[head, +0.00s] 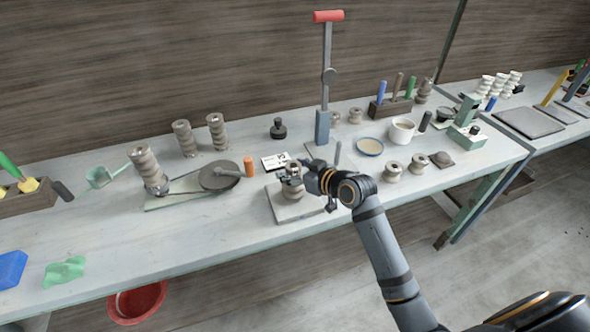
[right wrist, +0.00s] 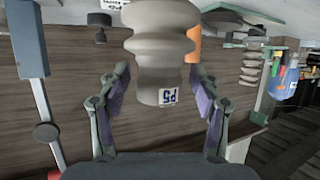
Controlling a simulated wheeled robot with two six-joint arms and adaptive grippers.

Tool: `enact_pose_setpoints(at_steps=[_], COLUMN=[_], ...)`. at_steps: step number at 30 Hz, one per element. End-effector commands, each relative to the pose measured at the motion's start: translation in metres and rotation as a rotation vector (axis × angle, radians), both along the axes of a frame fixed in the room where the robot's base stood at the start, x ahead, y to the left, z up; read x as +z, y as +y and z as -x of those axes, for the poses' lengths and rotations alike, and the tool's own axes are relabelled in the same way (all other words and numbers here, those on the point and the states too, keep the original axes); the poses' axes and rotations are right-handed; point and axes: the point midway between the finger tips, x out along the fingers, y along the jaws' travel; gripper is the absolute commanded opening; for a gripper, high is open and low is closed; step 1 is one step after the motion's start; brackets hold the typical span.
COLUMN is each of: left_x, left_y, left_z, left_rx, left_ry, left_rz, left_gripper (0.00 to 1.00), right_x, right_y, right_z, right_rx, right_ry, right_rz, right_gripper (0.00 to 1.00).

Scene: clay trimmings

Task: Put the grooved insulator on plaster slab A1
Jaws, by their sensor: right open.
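A pale grooved insulator (head: 293,194) stands upright on a square pale plaster slab (head: 298,212) near the table's front edge. My right gripper (head: 293,176) is at the insulator's upper part in the head view. In the right wrist view, the open fingers are on either side of the insulator (right wrist: 160,50), with gaps visible. The insulator carries a small tag that seems to read P5, upside down. No slab marking is readable. The left gripper is not in view.
A lever tool with a red handle (head: 328,80) stands behind. Left are a board with a round grey disc (head: 220,175) and another ribbed insulator (head: 147,168). Small spools (head: 393,171) and a white mug (head: 402,130) stand right.

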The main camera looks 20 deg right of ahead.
Motion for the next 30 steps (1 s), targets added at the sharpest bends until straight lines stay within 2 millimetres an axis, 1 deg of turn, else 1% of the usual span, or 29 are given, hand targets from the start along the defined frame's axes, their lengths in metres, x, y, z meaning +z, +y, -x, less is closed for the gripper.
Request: enact_pose_setpoints(at_steps=[2, 4, 9, 12, 16, 20, 21, 24, 30], left_x=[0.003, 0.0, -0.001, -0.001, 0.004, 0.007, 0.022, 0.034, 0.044], left_y=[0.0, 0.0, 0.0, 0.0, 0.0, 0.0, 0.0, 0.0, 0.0], left_z=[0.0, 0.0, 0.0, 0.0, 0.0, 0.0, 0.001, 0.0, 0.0], left_rx=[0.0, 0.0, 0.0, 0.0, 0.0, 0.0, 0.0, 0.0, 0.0], left_ry=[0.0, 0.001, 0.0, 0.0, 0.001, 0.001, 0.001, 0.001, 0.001], left_rz=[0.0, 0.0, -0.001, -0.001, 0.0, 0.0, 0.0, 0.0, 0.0], left_gripper=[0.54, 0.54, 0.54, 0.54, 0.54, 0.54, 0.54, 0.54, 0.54], right_x=[0.005, 0.006, 0.018, 0.025, 0.032, 0.038, 0.045, 0.049, 0.05], right_y=[0.0, -0.005, -0.019, -0.024, -0.033, -0.034, -0.04, -0.045, -0.046], right_z=[0.0, 0.008, 0.036, 0.052, 0.065, 0.078, 0.082, 0.089, 0.1], right_rx=[-0.001, -0.002, 0.0, 0.005, -0.004, 0.008, -0.006, -0.013, -0.001], right_ry=[-0.001, -0.003, 0.0, 0.0, 0.0, 0.003, 0.005, 0.003, 0.0], right_rz=[0.001, 0.006, 0.013, 0.012, 0.014, 0.008, 0.013, 0.012, 0.004], right_gripper=[0.64, 0.64, 0.64, 0.64, 0.64, 0.64, 0.64, 0.64, 0.64])
